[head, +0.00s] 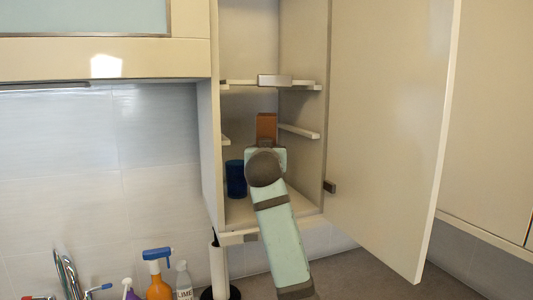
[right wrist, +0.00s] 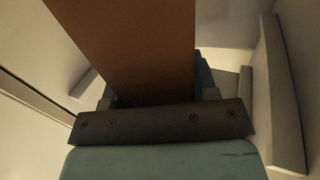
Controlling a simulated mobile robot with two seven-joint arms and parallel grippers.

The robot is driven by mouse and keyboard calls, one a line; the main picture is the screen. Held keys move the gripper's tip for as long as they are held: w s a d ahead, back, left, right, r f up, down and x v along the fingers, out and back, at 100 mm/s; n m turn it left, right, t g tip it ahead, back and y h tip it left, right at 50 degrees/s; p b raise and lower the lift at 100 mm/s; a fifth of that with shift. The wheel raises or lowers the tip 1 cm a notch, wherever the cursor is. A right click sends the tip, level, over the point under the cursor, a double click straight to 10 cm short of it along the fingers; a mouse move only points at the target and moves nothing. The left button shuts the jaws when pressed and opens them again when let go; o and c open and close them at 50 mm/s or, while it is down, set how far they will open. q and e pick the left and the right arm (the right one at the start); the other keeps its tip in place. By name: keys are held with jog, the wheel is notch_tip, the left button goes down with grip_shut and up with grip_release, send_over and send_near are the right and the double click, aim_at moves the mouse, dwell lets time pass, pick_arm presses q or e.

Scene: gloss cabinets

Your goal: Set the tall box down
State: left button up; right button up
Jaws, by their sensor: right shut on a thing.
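The tall box (head: 266,126) is orange-brown and shows above my right gripper inside the open cabinet in the head view. In the right wrist view the tall box (right wrist: 130,45) rises from between the jaws and fills the upper middle. My right gripper (right wrist: 155,105) is shut on it. In the head view my right gripper (head: 266,148) is mostly hidden behind my own wrist. The lower part of the box and whether it touches the cabinet floor (head: 240,212) are hidden. My left gripper is not in view.
A blue cup (head: 236,178) stands on the cabinet floor, left of my arm. A shelf (head: 245,83) crosses above the box. The cabinet door (head: 385,110) hangs open on the right. Bottles, including an orange spray bottle (head: 158,285), stand below at the left.

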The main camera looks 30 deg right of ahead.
jog(key=shift+f+b, duration=0.3)
jog(key=shift+f, duration=0.2)
jog(key=o, duration=1.4)
jog(key=shift+a+f, duration=0.1)
